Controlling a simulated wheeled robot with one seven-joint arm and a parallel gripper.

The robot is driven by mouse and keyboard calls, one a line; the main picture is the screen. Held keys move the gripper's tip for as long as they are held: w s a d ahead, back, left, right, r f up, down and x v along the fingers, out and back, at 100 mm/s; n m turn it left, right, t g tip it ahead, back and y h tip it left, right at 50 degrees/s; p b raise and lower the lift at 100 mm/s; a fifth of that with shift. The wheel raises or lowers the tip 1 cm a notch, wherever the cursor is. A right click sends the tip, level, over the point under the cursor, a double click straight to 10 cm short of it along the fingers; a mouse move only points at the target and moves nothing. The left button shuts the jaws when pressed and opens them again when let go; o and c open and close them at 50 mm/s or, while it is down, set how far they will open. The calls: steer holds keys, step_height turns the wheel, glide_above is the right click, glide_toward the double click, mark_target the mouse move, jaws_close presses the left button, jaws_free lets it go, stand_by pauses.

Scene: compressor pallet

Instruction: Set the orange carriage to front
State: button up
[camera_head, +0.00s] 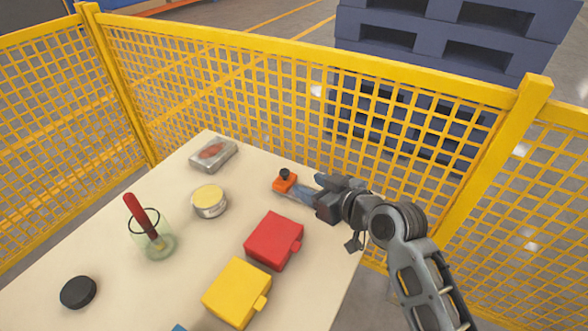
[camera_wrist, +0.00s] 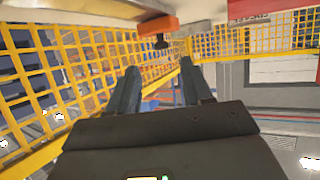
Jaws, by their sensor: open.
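The orange carriage (camera_head: 285,185) is at the far right part of the table, with a dark knob (camera_head: 284,174) on top. In the wrist view the orange carriage (camera_wrist: 150,27) is at the top, its dark knob (camera_wrist: 161,43) pointing down in the picture. My gripper (camera_head: 307,192) is just right of the carriage in the head view, close to it. In the wrist view my gripper's two fingers (camera_wrist: 160,68) are apart with nothing between them. I cannot tell whether a finger touches the carriage. What lies under the carriage is mostly hidden.
A red box (camera_head: 274,240) and a yellow box (camera_head: 236,292) stand nearer on the table. A tin (camera_head: 209,201), a silver packet (camera_head: 213,154), a glass with a red-handled tool (camera_head: 156,243) and a black disc (camera_head: 77,292) lie left. A yellow mesh fence (camera_head: 300,117) runs behind the table.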

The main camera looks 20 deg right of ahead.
mark_target(286, 172)
steer(key=shift+w+a+r, duration=0.15)
steer(key=shift+w+r, duration=0.05)
steer(key=shift+w, duration=0.55)
steer(key=x, duration=0.7)
steer(key=shift+w+a+p, duration=0.1)
steer(key=shift+p, duration=0.25)
steer(key=shift+c, duration=0.2)
jaws_close()
